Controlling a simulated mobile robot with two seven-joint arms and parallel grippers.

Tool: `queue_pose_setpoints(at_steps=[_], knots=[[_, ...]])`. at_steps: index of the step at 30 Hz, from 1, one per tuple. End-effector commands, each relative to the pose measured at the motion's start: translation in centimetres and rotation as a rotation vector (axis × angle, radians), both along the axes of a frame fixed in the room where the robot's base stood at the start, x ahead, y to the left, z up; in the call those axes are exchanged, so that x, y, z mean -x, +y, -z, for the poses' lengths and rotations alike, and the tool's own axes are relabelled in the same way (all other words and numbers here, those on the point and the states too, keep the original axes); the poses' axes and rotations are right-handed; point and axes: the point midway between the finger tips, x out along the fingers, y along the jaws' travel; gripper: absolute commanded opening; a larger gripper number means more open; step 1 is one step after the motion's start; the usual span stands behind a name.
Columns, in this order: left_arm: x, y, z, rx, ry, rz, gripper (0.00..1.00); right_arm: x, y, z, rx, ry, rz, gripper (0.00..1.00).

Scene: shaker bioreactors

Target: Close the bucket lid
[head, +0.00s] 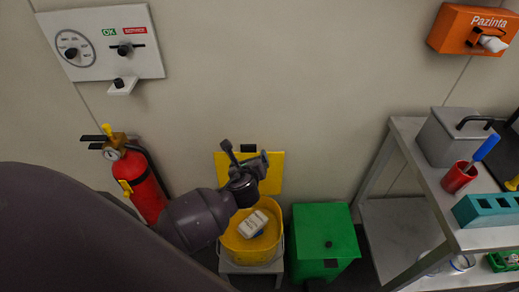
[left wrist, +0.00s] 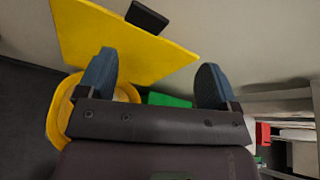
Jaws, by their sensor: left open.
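The yellow bucket (head: 257,243) stands on a low grey stand with its yellow lid (head: 271,180) raised upright against the wall behind it. A dark tab sits on the lid's top edge. A white item (head: 252,224) and a bit of blue lie inside the bucket. My left gripper (head: 243,155) is over the bucket, in front of the lid, and hides part of both. In the left wrist view its two fingers (left wrist: 155,85) are wide apart with nothing between them; the lid (left wrist: 120,40) is beyond them and the bucket rim (left wrist: 58,118) is at left. My right gripper is not in view.
A green bin (head: 323,235) stands right of the bucket. A red fire extinguisher (head: 140,182) hangs to the left. A grey shelf table (head: 410,160) with a metal box and red cup is at right. A control panel (head: 103,42) and orange box (head: 470,30) are on the wall.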

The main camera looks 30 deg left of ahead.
Motion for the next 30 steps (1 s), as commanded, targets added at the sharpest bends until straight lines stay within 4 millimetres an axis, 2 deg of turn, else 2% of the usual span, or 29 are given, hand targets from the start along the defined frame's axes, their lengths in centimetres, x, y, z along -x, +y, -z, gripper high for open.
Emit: queue_pose_setpoints(at_steps=[3, 6, 14, 24, 30], knots=[[0.3, 0.9, 0.0, -0.175, 0.084, 0.023, 0.85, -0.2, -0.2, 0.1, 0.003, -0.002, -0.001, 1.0], [0.5, 1.1, 0.0, -0.266, 0.136, 0.045, 0.85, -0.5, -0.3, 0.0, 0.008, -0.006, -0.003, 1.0], [0.0, 1.5, 0.4, -0.332, 0.177, 0.074, 0.85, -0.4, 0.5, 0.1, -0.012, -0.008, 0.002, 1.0], [-4.1, 4.0, 2.6, -0.328, 0.177, 0.073, 0.85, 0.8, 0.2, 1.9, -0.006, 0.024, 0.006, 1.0], [-6.4, 5.4, 3.7, -0.328, 0.177, 0.072, 0.85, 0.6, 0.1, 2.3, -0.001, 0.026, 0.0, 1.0]])
